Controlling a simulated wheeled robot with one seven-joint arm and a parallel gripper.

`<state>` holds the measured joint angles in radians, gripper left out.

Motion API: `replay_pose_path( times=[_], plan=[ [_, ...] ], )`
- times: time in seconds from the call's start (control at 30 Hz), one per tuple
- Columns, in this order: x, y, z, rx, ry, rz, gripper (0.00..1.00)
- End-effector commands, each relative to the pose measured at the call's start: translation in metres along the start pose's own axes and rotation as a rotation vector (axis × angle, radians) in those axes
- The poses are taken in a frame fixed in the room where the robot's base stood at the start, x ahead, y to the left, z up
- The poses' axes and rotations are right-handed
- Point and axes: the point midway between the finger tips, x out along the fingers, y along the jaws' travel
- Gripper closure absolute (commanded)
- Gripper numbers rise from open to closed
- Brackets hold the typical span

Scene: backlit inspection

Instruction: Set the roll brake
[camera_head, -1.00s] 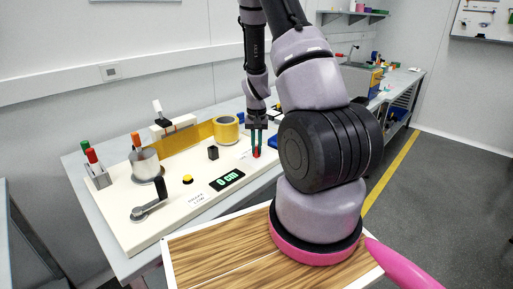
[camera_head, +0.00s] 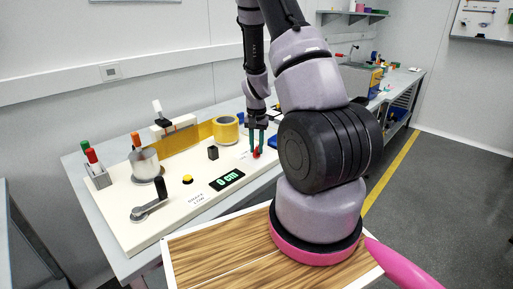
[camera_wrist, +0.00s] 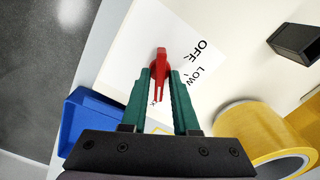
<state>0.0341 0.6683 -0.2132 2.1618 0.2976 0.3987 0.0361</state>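The roll brake's red knob (camera_wrist: 160,64) sits on a white label by the right end of the white board; it also shows in the head view (camera_head: 257,154). The printed words OFF and LOW (camera_wrist: 201,64) stand right of it in the wrist view; other marks are hidden by my fingers. My gripper (camera_wrist: 161,76), with green fingers, points down at the knob. Its fingertips are on either side of the red knob and look closed against it. The head view shows my gripper (camera_head: 257,148) low at the board.
A yellow roll (camera_head: 227,130) stands beside the knob, its strip running left to a silver drum (camera_head: 146,164). A black block (camera_head: 213,153), a "0 cm" display (camera_head: 227,180) and a crank (camera_head: 150,207) are nearby. A blue bin (camera_wrist: 92,122) lies close to my gripper.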

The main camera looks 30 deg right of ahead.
Motion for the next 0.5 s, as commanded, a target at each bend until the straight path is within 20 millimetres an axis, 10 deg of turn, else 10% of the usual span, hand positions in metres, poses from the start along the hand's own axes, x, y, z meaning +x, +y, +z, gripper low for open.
replay_pose_path(
  times=[0.5],
  plan=[
    [-0.017,-0.001,0.000,-0.004,0.001,-0.001,0.56]
  ],
)
